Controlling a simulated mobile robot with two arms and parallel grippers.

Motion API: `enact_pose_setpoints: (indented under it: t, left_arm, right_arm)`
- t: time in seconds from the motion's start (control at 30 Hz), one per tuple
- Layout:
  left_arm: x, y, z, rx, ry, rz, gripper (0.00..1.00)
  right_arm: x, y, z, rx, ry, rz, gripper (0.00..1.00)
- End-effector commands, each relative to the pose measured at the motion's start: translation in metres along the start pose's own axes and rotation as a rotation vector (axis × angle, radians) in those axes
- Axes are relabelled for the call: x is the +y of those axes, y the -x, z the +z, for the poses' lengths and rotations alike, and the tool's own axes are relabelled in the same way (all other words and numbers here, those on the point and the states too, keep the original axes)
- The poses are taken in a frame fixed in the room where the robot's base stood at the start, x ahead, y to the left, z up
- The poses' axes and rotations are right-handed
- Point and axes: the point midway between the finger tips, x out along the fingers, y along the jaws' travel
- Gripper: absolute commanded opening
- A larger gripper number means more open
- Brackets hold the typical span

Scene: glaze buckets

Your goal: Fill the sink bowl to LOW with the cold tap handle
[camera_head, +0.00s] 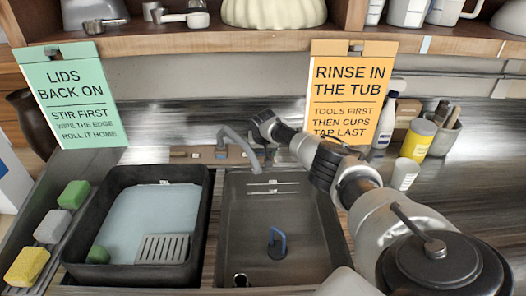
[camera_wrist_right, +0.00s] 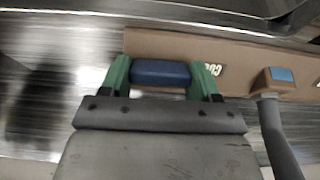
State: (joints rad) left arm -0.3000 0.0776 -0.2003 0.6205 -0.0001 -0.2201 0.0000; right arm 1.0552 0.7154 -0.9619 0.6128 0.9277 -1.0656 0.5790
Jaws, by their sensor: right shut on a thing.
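The grey sink bowl (camera_head: 328,225) is right of the black tub in the head view, with pale level lines on its back wall. No clear water surface shows in it. A blue-handled piece (camera_head: 277,240) stands on its floor, near a round drain (camera_head: 240,280). The grey tap spout (camera_head: 240,143) arches over the back edge. In the right wrist view, my right gripper (camera_wrist_right: 160,74) has its green fingers shut on the blue cold tap handle (camera_wrist_right: 160,72), beside a partly hidden "CO" label (camera_wrist_right: 209,84). The arm hides this handle in the head view. My left gripper is out of view.
The black tub (camera_head: 198,215) holds pale blue liquid, a grating and a green sponge. Several sponges lie at the left. Two signs (camera_head: 75,100) (camera_head: 350,95) hang from the shelf (camera_head: 220,42). A yellow can (camera_head: 417,140) and a cup (camera_head: 404,175) stand right of my arm.

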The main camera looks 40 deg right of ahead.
Motion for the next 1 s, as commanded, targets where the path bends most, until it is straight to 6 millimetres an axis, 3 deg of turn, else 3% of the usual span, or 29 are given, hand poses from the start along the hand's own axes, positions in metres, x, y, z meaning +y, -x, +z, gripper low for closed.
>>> enact_pose_setpoints:
  t: [0.27, 1.0]
  left_arm:
    - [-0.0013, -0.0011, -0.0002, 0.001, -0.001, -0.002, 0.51]
    - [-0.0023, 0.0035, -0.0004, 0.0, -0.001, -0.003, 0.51]
  right_arm:
    - [-0.0011, -0.0002, 0.0002, -0.001, 0.115, 0.028, 0.38]
    - [-0.0032, 0.0005, 0.0005, 0.001, 0.643, 0.16, 0.38]
